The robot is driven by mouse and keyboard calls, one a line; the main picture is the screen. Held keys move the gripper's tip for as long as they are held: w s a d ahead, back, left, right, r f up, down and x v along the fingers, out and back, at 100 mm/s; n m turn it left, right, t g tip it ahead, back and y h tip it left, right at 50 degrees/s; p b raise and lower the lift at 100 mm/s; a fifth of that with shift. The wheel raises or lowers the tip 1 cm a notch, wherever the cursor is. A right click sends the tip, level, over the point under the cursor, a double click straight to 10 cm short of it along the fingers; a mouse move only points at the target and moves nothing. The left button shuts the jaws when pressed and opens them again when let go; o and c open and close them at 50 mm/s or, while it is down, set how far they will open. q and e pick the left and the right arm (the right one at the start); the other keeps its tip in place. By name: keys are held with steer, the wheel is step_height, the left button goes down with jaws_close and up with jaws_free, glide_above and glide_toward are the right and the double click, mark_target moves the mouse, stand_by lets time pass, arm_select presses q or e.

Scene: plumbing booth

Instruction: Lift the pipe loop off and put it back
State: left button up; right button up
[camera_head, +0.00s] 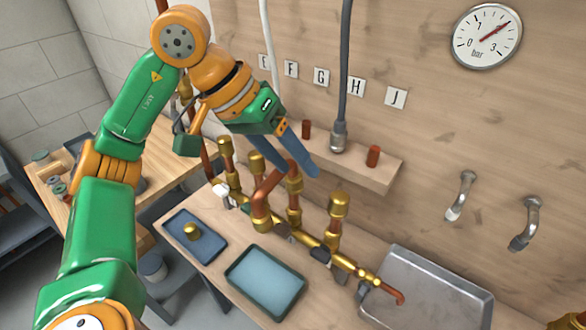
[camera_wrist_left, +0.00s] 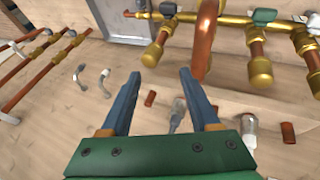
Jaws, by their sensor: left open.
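The copper pipe loop (camera_head: 268,189) sits on the brass manifold (camera_head: 312,243) above the bench, bent over between brass fittings. In the left wrist view the loop (camera_wrist_left: 205,42) rises at the top, just beyond and to the right of the right finger, not between the fingers. My left gripper (camera_head: 302,172) is open and empty, with its blue fingers pointing down close to the loop's upper end; it also shows in the left wrist view (camera_wrist_left: 158,77). Whether a finger touches the loop cannot be told. My right gripper is not in view.
A blue tray (camera_head: 212,254) with a brass cap, a green-rimmed tray (camera_head: 236,279) and a metal tray (camera_head: 470,290) lie on the bench. A wooden ledge (camera_head: 350,164) with copper stubs and a grey hose (camera_head: 344,70) are behind.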

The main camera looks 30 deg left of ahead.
mark_target(274, 172)
arm_select(q)
steer(key=a+y, duration=0.2)
steer(key=a, duration=0.3)
steer(key=f, duration=0.1)
steer(key=d+f, duration=0.1)
steer(key=f, duration=0.2)
steer(key=shift+w+d+f, duration=0.2)
steer(key=shift+w+f, duration=0.05)
steer(key=shift+f, duration=0.1)
steer(key=shift+w+f, duration=0.25)
steer(key=shift+f, duration=0.15)
steer(key=shift+s, duration=0.1)
jaws_close()
steer(key=shift+r, duration=0.1)
